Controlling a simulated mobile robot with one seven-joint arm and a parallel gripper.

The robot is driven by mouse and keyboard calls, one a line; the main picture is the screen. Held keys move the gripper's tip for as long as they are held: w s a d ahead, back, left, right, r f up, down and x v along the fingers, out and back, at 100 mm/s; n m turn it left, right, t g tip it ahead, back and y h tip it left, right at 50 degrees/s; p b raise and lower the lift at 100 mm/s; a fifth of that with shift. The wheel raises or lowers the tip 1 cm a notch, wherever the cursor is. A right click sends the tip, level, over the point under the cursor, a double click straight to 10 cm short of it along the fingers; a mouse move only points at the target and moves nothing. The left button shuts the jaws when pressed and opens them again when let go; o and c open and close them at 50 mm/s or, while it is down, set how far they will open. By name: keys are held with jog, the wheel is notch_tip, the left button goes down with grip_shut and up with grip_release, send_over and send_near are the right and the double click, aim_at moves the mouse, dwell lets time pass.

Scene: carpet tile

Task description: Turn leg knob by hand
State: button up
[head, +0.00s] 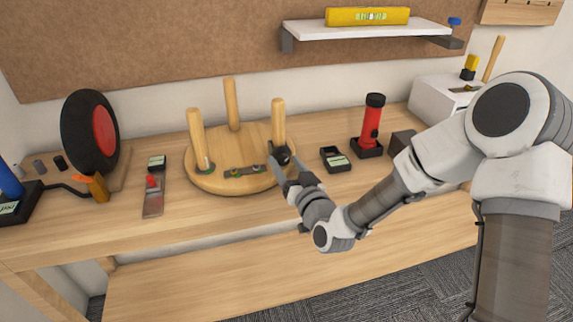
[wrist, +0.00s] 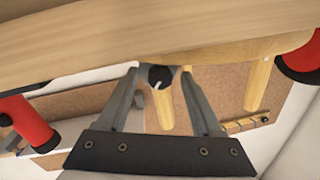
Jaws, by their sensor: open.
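An upturned round wooden stool top (head: 225,182) lies on the bench, with three legs standing up from it. A black knob (head: 283,155) sits at the base of the right leg (head: 278,120). In the wrist view the knob (wrist: 160,77) shows a white pointer line. My gripper (head: 280,160) is at the knob, with its fingertips (wrist: 162,72) on either side of it. The fingers look spread, and small gaps seem to remain; I cannot tell whether either fingertip touches it. Part of the knob is hidden by the fingers in the head view.
A metal strip with small fasteners (head: 245,171) lies on the stool top. A small black tray (head: 335,159) and a red flashlight (head: 372,125) stand to the right. The front bench edge is clear.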

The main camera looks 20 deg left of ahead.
grip_shut()
jog(key=shift+n+b, duration=0.3)
jog(key=shift+b, duration=0.1)
jog(key=shift+f+n+b, duration=0.15)
jog(key=shift+n+b, duration=0.75)
jog(key=shift+b, duration=0.05)
jog(key=n+b, duration=0.3)
jog(key=shift+s+n+h, duration=0.1)
jog(key=shift+n+h, duration=0.2)
jog(key=shift+h, duration=0.1)
jog(key=shift+b, duration=0.35)
grip_release()
jog(key=shift+r, duration=0.2)
